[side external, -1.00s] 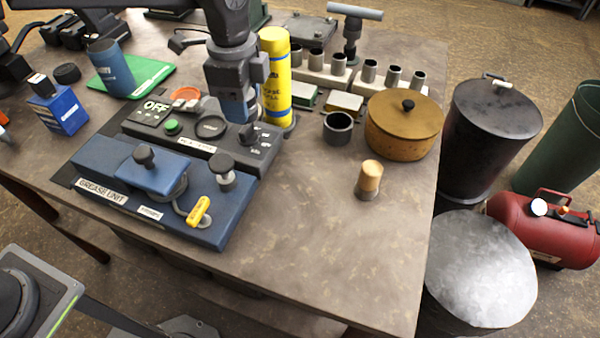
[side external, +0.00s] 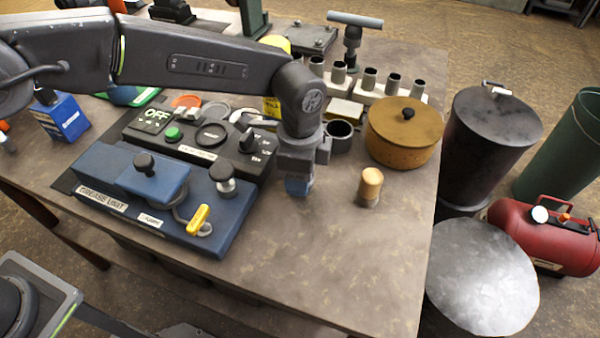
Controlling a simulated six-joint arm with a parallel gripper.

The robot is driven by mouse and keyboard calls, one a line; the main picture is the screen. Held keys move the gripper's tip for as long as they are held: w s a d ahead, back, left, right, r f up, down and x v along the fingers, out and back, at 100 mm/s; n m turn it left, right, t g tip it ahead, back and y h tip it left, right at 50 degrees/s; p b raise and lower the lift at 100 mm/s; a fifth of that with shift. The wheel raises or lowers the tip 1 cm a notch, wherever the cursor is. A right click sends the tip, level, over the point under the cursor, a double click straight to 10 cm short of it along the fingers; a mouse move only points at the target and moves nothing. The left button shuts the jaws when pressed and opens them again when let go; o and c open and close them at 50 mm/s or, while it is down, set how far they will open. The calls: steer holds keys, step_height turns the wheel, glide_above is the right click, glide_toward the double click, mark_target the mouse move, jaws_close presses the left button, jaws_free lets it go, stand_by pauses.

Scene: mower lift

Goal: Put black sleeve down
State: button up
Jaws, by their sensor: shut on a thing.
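A dark, open-topped sleeve (side external: 339,136) stands upright on the table, left of the ochre pot and partly behind my gripper. My gripper (side external: 298,188) points down over the bare table, in front of the sleeve and right of the blue grease unit (side external: 150,195). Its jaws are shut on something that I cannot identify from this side. A blue piece shows at the jaws' lower end; I cannot tell whether it is a finger or the held thing. Whether its tip touches the table is unclear.
The ochre lidded pot (side external: 403,140) and a small wooden-topped peg (side external: 370,187) stand to the right. The black control box (side external: 200,140) is left. A yellow cylinder (side external: 272,106) is mostly hidden by my arm. The table's front right is clear.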

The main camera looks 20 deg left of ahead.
steer(key=shift+f, duration=0.4)
steer(key=shift+f, duration=0.1)
steer(key=o, duration=1.3)
steer(key=shift+f, duration=0.1)
steer(key=shift+c, duration=0.2)
step_height(320, 180, up, 12)
steer(key=shift+r, duration=0.2)
steer(key=shift+a, duration=0.1)
